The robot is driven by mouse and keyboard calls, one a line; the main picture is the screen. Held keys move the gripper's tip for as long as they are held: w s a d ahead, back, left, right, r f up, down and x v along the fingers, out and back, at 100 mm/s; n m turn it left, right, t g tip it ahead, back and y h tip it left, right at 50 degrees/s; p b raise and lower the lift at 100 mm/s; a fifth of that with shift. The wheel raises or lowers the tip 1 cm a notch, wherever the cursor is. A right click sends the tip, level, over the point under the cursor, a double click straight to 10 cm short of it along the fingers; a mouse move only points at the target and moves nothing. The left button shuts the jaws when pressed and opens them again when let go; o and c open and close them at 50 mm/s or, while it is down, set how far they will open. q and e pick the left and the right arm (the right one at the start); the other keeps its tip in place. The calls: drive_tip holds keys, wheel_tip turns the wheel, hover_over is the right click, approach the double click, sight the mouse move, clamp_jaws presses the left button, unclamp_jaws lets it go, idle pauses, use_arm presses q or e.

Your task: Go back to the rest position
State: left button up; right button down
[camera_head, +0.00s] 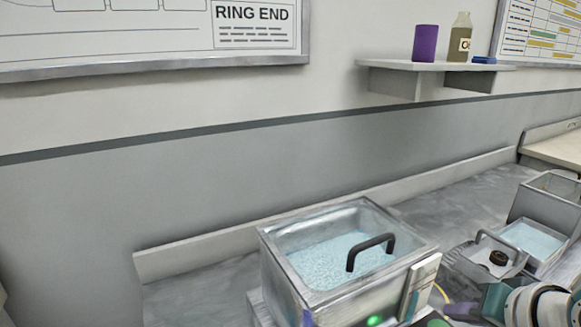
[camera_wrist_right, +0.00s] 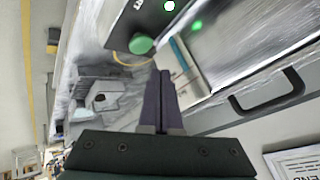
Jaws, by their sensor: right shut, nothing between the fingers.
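My right gripper (camera_head: 452,311) is at the bottom right of the head view, beside the front right of a metal tank (camera_head: 283,268). Its arm comes in from the right edge. In the right wrist view the two dark fingers of my right gripper (camera_wrist_right: 159,77) lie together, shut with nothing between them. The tank also shows in the wrist view, at the upper right, with its dark handle (camera_wrist_right: 266,99). My left gripper is not in view.
The tank holds pale blue stuff and stands on a grey bench (camera_head: 195,290). A small metal box (camera_head: 487,262) and a blue-filled tray (camera_head: 532,240) stand to the right. A wall shelf (camera_head: 425,67) bears a purple cup (camera_head: 425,43) and a bottle (camera_head: 460,38). The bench's left is clear.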

drive_tip(key=s+a+r+n+g, duration=0.25)
drive_tip(key=s+a+n, duration=0.2)
drive_tip(key=s, duration=0.75)
drive_tip(key=s+a+r+n+g, duration=0.2)
drive_tip(key=s+a+r+n, duration=0.25)
drive_tip(key=s, duration=0.65)
wheel_tip(320, 180, up, 36)
drive_tip(key=p, duration=3.6)
drive_tip(key=shift+d+f, duration=0.2)
drive_tip(key=shift+d, duration=0.15)
